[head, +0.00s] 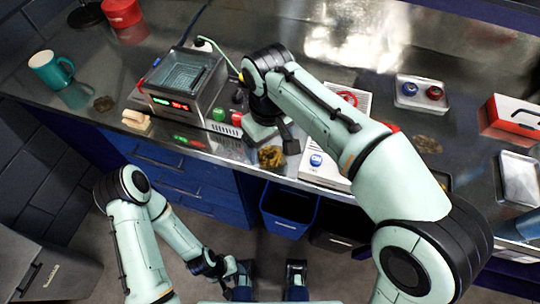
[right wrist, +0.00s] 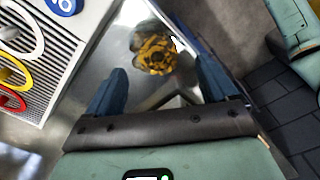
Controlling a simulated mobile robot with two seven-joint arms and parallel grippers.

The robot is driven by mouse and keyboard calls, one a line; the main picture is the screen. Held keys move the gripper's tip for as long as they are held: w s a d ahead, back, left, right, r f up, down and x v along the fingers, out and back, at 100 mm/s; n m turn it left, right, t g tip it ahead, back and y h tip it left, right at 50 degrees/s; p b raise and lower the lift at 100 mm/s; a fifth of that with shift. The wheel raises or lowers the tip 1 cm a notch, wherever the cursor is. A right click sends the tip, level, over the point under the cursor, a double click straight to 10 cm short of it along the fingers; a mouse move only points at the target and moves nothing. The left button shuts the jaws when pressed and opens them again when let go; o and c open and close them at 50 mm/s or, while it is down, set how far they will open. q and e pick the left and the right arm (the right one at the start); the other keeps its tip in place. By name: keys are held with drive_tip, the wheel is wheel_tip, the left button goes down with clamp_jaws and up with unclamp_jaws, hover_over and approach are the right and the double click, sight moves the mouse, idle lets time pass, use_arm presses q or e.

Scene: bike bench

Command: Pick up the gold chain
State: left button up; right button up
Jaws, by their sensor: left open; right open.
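The gold chain (head: 270,156) lies in a small heap near the front edge of the metal bench. It also shows in the right wrist view (right wrist: 157,52), beyond and between my fingertips. My right gripper (head: 288,140) is above the bench close beside the chain, open and empty; its two dark blue fingers (right wrist: 158,84) stand apart and do not touch the chain. My left gripper (head: 230,268) hangs low in front of the bench, away from the chain, open.
An ultrasonic-type box with a red display (head: 172,104) stands left of the chain. A white panel with coloured rings (head: 318,162) lies just right of it. A teal mug (head: 50,68) is at far left. A blue bin (head: 288,212) stands on the floor below the edge.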

sight(270, 158)
wheel_tip(270, 158, down, 4)
drive_tip(key=shift+d+r+b, duration=0.1)
drive_tip(key=shift+b, duration=0.3)
drive_tip(key=c, duration=1.2)
drive_tip(key=shift+r, duration=0.1)
